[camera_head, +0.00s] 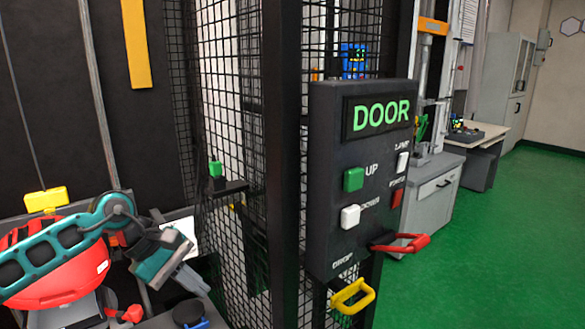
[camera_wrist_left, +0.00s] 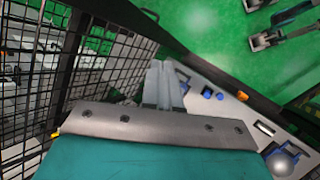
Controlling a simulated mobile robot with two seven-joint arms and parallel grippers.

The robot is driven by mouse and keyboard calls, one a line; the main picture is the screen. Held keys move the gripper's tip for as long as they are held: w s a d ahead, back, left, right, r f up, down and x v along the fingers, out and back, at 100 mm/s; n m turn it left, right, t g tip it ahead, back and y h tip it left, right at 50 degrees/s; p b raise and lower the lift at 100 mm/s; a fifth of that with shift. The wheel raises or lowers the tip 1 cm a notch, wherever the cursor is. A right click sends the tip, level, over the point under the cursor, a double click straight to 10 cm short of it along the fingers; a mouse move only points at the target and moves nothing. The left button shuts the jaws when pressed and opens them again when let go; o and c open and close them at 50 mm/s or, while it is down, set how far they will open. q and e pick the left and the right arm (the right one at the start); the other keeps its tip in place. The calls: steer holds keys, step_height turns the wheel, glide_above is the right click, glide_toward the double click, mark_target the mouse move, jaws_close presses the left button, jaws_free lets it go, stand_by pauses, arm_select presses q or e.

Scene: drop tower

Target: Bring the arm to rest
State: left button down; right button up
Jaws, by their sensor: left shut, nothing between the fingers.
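My left arm comes in from the left in the head view, with its teal links bent at a round joint. My left gripper (camera_head: 200,284) is at the lower left, pointing down to the right. It is shut and empty, left of the black mesh cage and apart from the door panel (camera_head: 333,130). In the left wrist view its pale fingers (camera_wrist_left: 163,85) lie together above a white surface with blue parts (camera_wrist_left: 225,98). My right gripper does not show.
The door panel has a green button (camera_head: 353,180), a white button (camera_head: 350,216), a red handle (camera_head: 402,244) and a yellow handle (camera_head: 352,296). Black mesh (camera_head: 240,250) stands right of the gripper. A red rounded body (camera_head: 75,285) is behind my arm. Green floor (camera_head: 500,240) lies clear at right.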

arm_select(q)
steer(key=s+d+n+t+h, duration=0.25)
steer(key=d+n+h, duration=0.25)
steer(key=d+n, duration=0.3)
steer(key=s+d+n+t+h, duration=0.1)
steer(key=s+d+n+h, duration=0.2)
steer(key=d+n+h, duration=0.4)
steer(key=s+a+f+n+t+y, duration=0.1)
steer(key=a+f+n+t+y, duration=0.35)
steer(key=n, duration=1.05)
steer(key=s+a+f+n+t+y, duration=0.15)
steer(key=f+n+t+y, duration=0.45)
steer(key=n, duration=0.8)
steer(key=s+a+f+n+g+y, duration=0.4)
steer(key=s+a+f+n+y, duration=0.2)
steer(key=s+f+n, duration=0.6)
steer(key=shift+s+a+f+n+g, duration=0.35)
steer(key=shift+a+f+n, duration=0.3)
steer(key=shift+n, duration=0.55)
